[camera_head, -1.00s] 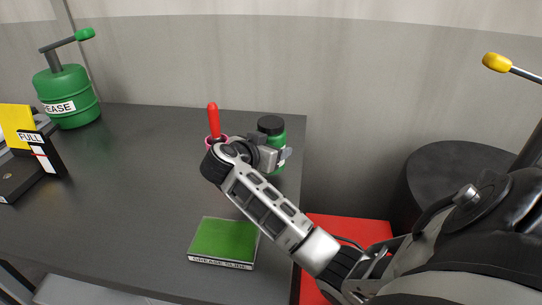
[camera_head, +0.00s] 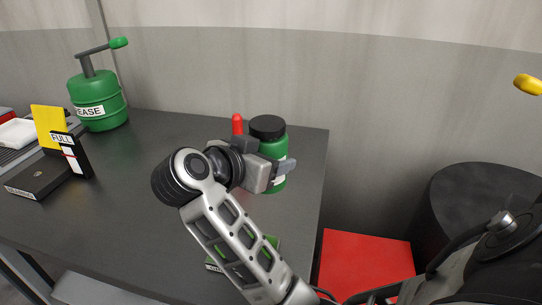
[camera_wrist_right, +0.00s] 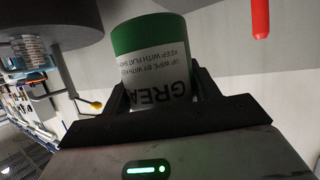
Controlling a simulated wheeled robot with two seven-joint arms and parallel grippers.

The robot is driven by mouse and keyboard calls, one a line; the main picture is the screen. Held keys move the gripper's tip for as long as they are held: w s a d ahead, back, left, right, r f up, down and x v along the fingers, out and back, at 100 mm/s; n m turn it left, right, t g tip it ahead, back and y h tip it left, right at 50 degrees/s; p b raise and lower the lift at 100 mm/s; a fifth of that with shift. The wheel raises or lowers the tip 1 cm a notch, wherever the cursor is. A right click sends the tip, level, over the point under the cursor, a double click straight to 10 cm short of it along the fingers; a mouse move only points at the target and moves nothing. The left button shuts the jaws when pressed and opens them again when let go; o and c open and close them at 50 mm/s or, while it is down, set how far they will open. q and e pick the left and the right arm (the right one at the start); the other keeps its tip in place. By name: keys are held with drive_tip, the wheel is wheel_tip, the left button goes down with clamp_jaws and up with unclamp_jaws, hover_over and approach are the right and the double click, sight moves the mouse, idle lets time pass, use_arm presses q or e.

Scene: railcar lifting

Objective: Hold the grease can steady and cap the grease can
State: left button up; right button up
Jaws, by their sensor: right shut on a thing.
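In the head view the green grease can (camera_head: 270,143) is upright near the right end of the table, with a black cap (camera_head: 267,126) on its top. I cannot tell how tightly the cap sits. My right gripper (camera_head: 279,172) is shut around the can's side. In the right wrist view the can (camera_wrist_right: 150,52) stands between the two dark fingers, its label upside down. I cannot tell whether the can's base touches the table. My left gripper is not in view.
A red handle (camera_head: 237,124) stands just left of the can; my arm hides its base. A green pad is mostly hidden behind my arm.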

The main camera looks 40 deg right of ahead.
drive_tip(key=o, duration=0.4)
drive_tip(key=c, duration=0.5)
drive_tip(key=s+a+f+n+t+y, duration=0.3)
drive_tip(key=a+f+n+t+y, duration=0.2)
drive_tip(key=a+n+t, duration=0.3)
drive_tip(key=shift+s+a+f+n+y, duration=0.15)
drive_tip(key=shift+a+f+n+y, duration=0.1)
drive_tip(key=shift+a+n+y, duration=0.65)
drive_tip(key=shift+a+m, duration=0.15)
drive_tip(key=shift+m, duration=0.25)
drive_tip(key=w+a+f+n+t+y, duration=0.1)
drive_tip(key=a+n+y, duration=0.7)
drive_tip(key=a, duration=0.6)
drive_tip(key=shift+f+t+y, duration=0.3)
drive_tip(key=shift+f+y, duration=0.1)
drive_tip(key=shift+y, duration=0.1)
